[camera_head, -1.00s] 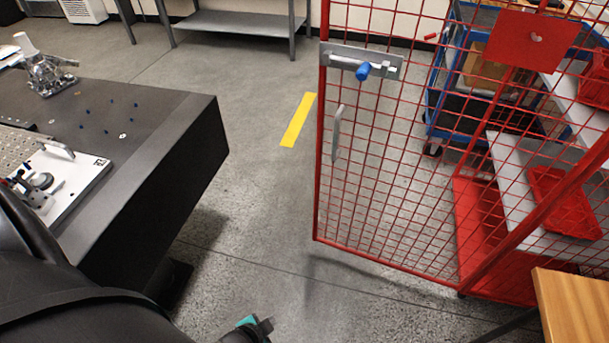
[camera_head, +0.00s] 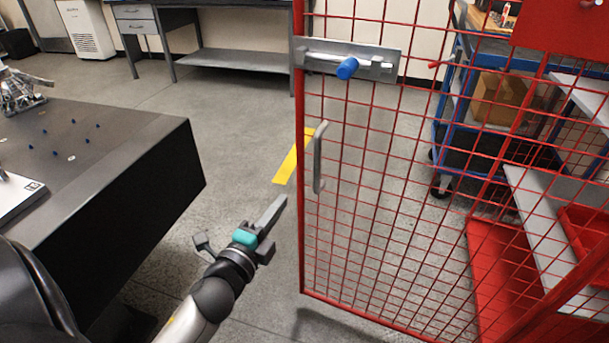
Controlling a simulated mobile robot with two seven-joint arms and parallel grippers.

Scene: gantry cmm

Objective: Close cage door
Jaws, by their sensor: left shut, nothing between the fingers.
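The red wire-mesh cage door (camera_head: 375,200) stands open on the right side of the head view, its free edge toward the middle of the picture. It has a grey latch plate with a bolt (camera_head: 360,62) and a blue knob (camera_head: 347,68) near the top. A grey pull handle (camera_head: 319,158) is below it by the free edge. My left gripper (camera_head: 279,206) is shut and empty, in front of the floor just left of the door edge, lower than the handle and apart from it. My right gripper is not in view.
A dark granite table (camera_head: 120,150) with a sharp corner stands at the left. Behind the door mesh are a blue cart (camera_head: 440,130) and shelves with a red bin (camera_head: 585,235). Open floor lies between table and door, with a yellow stripe (camera_head: 288,165).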

